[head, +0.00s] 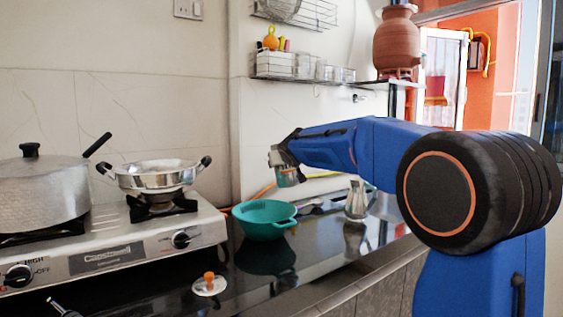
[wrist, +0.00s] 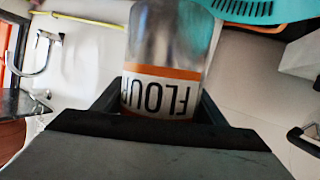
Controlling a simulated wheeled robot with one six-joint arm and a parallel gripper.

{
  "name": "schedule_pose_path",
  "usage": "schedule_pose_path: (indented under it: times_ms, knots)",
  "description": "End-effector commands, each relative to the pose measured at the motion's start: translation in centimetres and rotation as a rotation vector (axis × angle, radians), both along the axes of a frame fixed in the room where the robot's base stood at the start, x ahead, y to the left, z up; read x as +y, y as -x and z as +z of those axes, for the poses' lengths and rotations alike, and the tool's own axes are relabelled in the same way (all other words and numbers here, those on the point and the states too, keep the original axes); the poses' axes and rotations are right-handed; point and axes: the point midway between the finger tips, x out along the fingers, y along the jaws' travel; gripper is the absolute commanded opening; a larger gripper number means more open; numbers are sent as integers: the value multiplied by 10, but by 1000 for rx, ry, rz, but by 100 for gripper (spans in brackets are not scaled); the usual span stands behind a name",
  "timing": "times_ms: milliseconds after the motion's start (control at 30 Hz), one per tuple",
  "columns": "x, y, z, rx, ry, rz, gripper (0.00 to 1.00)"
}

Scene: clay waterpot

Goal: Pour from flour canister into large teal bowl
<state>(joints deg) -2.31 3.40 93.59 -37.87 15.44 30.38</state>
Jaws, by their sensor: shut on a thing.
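The large teal bowl (head: 264,220) stands on the dark counter to the right of the stove in the head view. Its teal rim and slotted wall also show at the top right of the wrist view (wrist: 262,10). My gripper (head: 284,164) is above the bowl and apart from it. It is shut on the flour canister (wrist: 172,60), a silver cylinder with a white label and orange bands. In the head view the small canister (head: 287,178) shows at the gripper's end, over the bowl. Its lettering is upside down in the wrist view. Its contents are hidden.
A silver pot (head: 42,192) and a two-handled pan (head: 156,177) sit on the stove (head: 110,250) at left. A metal pitcher (head: 356,200) stands right of the bowl. A white lid with an orange knob (head: 209,284) lies in front. A clay pot (head: 397,42) stands high at right.

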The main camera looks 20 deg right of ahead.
Motion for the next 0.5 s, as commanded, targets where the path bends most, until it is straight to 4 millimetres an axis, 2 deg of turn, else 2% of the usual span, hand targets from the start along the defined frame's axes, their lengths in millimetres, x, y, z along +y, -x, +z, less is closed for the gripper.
schedule_pose_path:
  times_ms: [500]
  knots:
    - [-7,2,-22,54,177,1,23]
